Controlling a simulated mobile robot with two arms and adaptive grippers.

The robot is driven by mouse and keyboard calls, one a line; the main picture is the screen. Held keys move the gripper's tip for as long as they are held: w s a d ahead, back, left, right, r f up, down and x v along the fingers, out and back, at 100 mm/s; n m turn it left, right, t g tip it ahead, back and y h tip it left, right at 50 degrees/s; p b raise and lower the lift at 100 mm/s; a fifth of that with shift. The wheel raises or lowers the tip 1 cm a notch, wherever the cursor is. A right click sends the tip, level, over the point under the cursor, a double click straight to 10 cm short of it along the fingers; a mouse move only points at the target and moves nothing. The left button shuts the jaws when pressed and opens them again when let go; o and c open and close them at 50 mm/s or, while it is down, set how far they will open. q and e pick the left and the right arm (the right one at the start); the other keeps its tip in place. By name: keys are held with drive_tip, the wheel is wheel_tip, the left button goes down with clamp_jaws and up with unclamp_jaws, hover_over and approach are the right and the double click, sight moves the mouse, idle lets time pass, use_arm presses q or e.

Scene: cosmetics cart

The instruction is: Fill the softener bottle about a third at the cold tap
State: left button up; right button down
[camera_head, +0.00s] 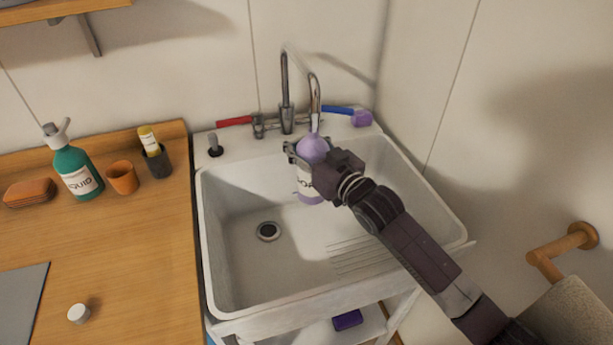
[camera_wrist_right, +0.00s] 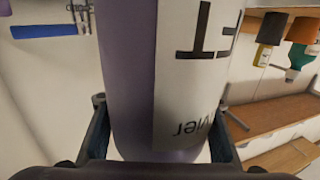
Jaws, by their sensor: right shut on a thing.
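The softener bottle (camera_head: 308,183) is light purple with a white label and stands roughly upright over the back of the sink. My right gripper (camera_head: 315,158) is shut around its body. The right wrist view shows the bottle (camera_wrist_right: 128,70) close up between the fingers (camera_wrist_right: 160,128). The tap (camera_head: 286,95) has a curved spout ending just above the bottle's top. A pale bluish strip shows between them; I cannot tell whether it is water or the bottle's neck. The blue cold lever (camera_head: 338,109) points right; the red lever (camera_head: 234,121) points left. My left gripper is out of view.
The white sink (camera_head: 225,265) surrounds the bottle. A small purple object (camera_head: 362,118) sits on its back right ledge. On the wooden counter (camera_head: 140,235) are a teal bottle (camera_head: 74,163), an orange cup (camera_head: 122,177) and a white cap (camera_head: 78,313). A wall stands close on the right.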

drive_tip(key=s+a+r+p, duration=0.3)
drive_tip(key=s+r+p, duration=0.3)
drive_tip(key=p, duration=0.3)
drive_tip(key=shift+s+a+r, duration=0.2)
drive_tip(key=shift+s, duration=0.65)
idle(0.4)
